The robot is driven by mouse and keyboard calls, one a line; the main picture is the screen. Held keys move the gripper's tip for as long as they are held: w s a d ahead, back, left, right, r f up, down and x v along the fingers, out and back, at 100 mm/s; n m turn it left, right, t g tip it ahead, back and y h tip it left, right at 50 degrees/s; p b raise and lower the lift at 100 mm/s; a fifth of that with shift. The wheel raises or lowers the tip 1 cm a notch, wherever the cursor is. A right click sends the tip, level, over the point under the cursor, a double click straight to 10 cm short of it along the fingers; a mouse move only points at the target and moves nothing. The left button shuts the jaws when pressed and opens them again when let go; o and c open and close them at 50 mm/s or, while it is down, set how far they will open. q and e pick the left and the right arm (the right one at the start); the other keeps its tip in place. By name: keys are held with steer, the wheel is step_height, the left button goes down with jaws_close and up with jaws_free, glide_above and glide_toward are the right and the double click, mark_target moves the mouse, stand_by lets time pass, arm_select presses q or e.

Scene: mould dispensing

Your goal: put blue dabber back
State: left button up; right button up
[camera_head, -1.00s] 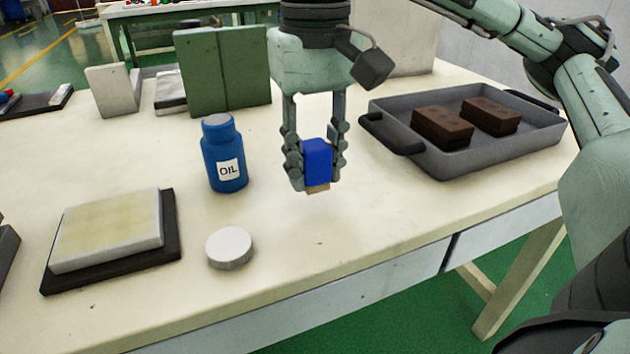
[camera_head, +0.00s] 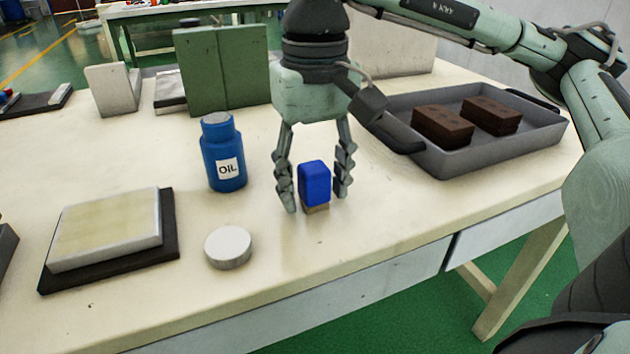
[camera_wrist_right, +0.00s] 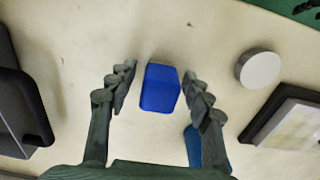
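The blue dabber (camera_head: 314,183) is a small blue block with a tan base. It stands upright on the table between the fingers of my right gripper (camera_head: 314,190). In the right wrist view the dabber (camera_wrist_right: 160,88) lies between the two spread fingertips of the gripper (camera_wrist_right: 160,90), with a gap showing on each side. My right gripper is open. My left gripper is not in view.
A blue oil bottle (camera_head: 223,153) and a white round cap (camera_head: 228,247) stand to the left. A pale slab (camera_head: 108,229) lies on a dark plate further left. A grey tray (camera_head: 464,162) with two brown blocks is at right. The front middle table is clear.

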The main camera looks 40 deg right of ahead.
mark_target(314, 168)
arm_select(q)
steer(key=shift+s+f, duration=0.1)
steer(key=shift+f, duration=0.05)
arm_select(e)
steer(key=shift+r, duration=0.1)
steer(key=shift+r+p, duration=0.25)
steer(key=shift+p, duration=0.05)
step_height(314, 168, up, 7)
step_height(314, 168, up, 4)
steer(key=shift+p, duration=0.9)
steer(key=shift+r, duration=0.3)
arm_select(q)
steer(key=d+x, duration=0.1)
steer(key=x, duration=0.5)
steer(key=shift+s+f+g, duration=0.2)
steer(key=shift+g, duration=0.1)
